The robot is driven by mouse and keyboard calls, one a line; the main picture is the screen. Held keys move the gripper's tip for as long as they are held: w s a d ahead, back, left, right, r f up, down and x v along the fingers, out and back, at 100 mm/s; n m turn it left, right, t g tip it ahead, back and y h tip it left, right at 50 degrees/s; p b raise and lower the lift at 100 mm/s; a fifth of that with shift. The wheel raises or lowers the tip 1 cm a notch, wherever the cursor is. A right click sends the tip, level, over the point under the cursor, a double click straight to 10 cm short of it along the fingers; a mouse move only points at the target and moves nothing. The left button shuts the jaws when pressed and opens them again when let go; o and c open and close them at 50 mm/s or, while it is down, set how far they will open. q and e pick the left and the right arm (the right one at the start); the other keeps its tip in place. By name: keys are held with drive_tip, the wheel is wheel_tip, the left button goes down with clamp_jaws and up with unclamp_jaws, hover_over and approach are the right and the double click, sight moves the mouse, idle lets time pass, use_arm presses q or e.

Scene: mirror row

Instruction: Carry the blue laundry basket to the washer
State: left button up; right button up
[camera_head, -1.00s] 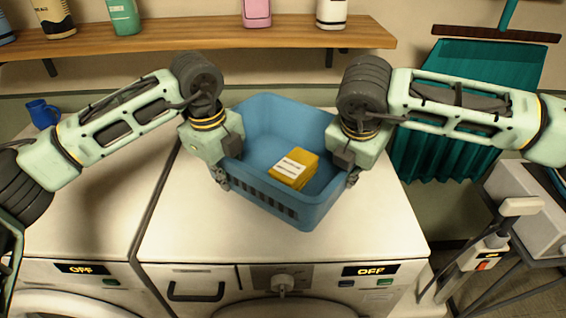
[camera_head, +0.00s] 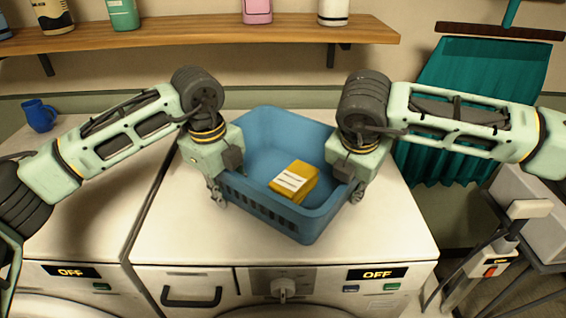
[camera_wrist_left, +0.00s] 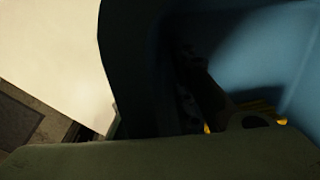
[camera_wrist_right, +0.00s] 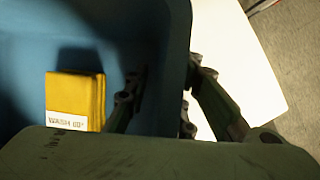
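The blue laundry basket (camera_head: 322,222) is over the white top of the right-hand washer (camera_head: 160,240), roughly level. I cannot tell whether its bottom touches the top. In the right wrist view, fingers (camera_wrist_right: 170,90) lie on both sides of the wall. The left wrist view is dark, and its finger contact is mostly hidden.
A second machine (camera_head: 70,225) stands to the left, with a blue mug (camera_head: 40,116) on its top. A wooden shelf (camera_head: 200,38) with bottles runs above. A teal cloth (camera_head: 465,110) hangs at the back right. A grey stand (camera_head: 530,215) is at the right.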

drive_tip(key=shift+r, duration=0.2)
use_arm(q)
wheel_tip(320, 180, up, 12)
drive_tip(key=shift+s+a, duration=0.35)
drive_tip(key=shift+s, duration=0.1)
use_arm(e)
drive_tip(key=v, duration=1.1)
drive_tip(key=shift+s+r, duration=0.2)
drive_tip(key=shift+r, duration=0.05)
